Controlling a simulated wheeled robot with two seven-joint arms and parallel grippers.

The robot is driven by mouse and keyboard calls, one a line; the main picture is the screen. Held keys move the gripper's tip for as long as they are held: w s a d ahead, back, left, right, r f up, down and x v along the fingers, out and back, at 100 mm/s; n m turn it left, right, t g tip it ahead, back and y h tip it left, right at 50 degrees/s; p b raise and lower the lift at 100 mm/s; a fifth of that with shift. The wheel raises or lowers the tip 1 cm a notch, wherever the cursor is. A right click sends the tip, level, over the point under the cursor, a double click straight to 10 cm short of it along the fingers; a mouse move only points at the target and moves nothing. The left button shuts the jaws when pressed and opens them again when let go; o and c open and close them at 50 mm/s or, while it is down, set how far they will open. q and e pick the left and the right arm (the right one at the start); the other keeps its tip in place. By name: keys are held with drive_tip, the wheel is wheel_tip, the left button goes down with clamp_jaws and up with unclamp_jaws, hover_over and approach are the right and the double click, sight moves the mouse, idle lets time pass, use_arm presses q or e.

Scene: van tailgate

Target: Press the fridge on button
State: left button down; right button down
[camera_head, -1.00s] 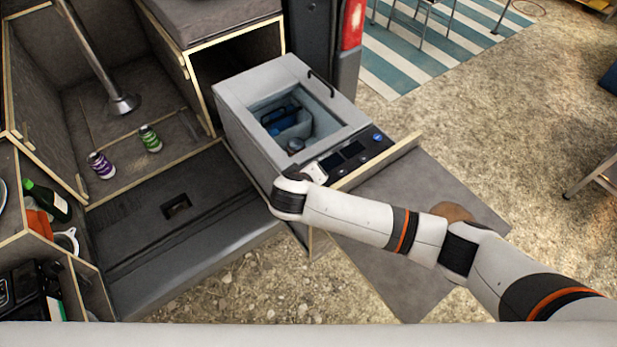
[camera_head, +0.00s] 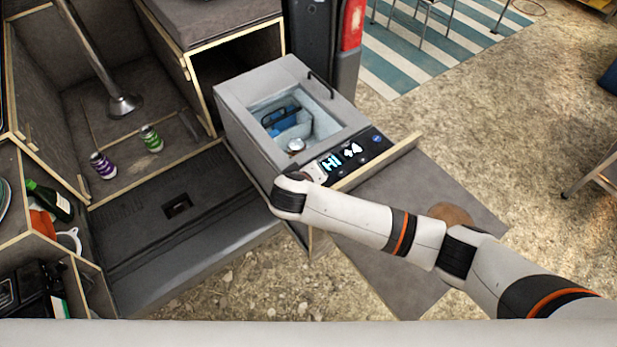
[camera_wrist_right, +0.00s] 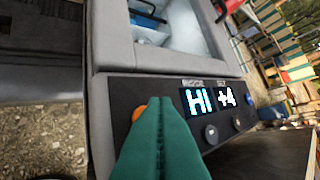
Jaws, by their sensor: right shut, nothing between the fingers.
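The open-topped grey fridge (camera_head: 262,110) stands on a pulled-out slide at the van's tailgate. Its dark control panel (camera_head: 350,156) shows lit digits. In the right wrist view the panel (camera_wrist_right: 180,84) reads "HI" and "+4" on its display (camera_wrist_right: 208,100). An orange button (camera_wrist_right: 139,113) sits at the panel's left end, partly hidden behind the fingertips. My right gripper (camera_wrist_right: 160,104) is shut and empty, with its green fingers over the panel beside that button. I cannot tell whether they touch it. In the head view my right arm hides the panel's near end. My left gripper is not in view.
Grey round buttons (camera_wrist_right: 210,133) lie below the display. A wood-edged board (camera_head: 400,158) runs along the fridge's front. Purple (camera_head: 103,165) and green (camera_head: 151,138) cans stand in the van. Open gravel ground lies to the right.

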wheel_tip(320, 180, up, 6)
drive_tip(key=p, duration=0.5)
drive_tip(key=shift+p, duration=0.3)
drive_tip(key=shift+w+d, duration=0.1)
